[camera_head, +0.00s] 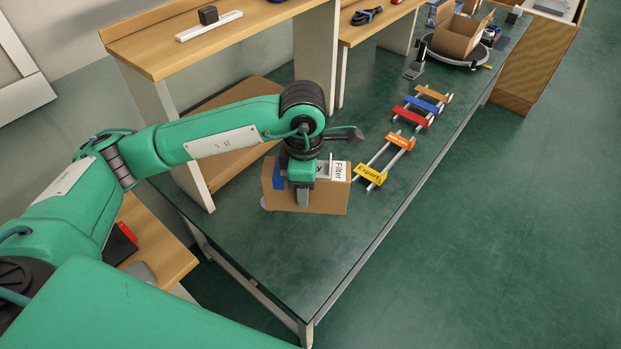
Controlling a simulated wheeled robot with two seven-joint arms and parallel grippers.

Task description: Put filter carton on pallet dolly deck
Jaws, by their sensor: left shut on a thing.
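The filter carton (325,198) is a brown box with a white "Filter" label and a blue patch, near the front end of the green table. My left gripper (302,192) is shut on it from above, with one finger in front of its near face. I cannot tell whether its bottom touches the table. Just right of it lies a low frame of pale rails with a yellow "Export" piece (369,174) and an orange piece (400,141). No part is marked as the pallet dolly deck, so I cannot tell for sure which it is. My right gripper is not in view.
Behind the frame are red (411,117), blue (420,104) and tan (433,93) crosspieces on rails. A round dark stand with an open carton (458,38) is farther back. Wooden shelves (220,40) stand left. The front table top (300,260) is clear.

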